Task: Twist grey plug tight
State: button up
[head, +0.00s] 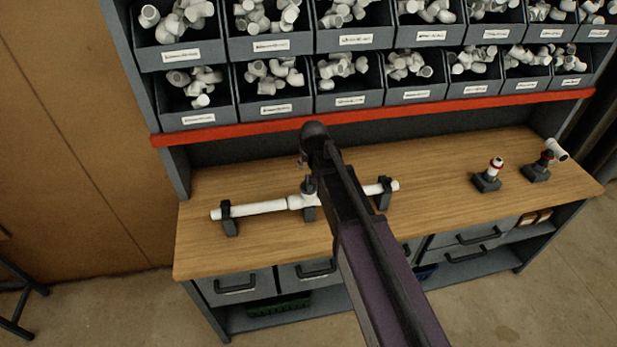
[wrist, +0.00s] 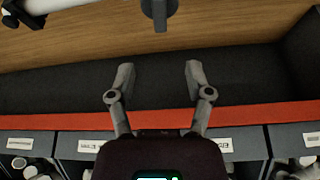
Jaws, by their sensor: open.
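The grey plug (head: 308,186) sits on the upright branch of a white tee in a horizontal white pipe (head: 255,208) on the bench. In the wrist view the grey plug (wrist: 160,10) shows at the top edge, partly cut off, with a flat grip bar. My gripper (wrist: 158,72) is open and empty, its two fingers apart. The plug lies beyond the fingertips, not between them. In the head view my arm's end hangs just above the plug, and my arm hides part of the pipe.
Dark clamps (head: 229,218) hold the pipe on the wooden bench (head: 420,190). Bins of white fittings (head: 275,85) stand behind, above a red rail (head: 380,113). Two small stands with fittings (head: 486,180) are at the right. The bench between is clear.

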jog(key=shift+f, duration=0.1)
dwell(0.3)
jog(key=b+x, duration=1.2)
jog(key=x, duration=0.1)
jog(key=shift+f+b, duration=0.35)
jog(key=shift+b, duration=0.05)
dwell(0.3)
grip_shut()
dwell(0.4)
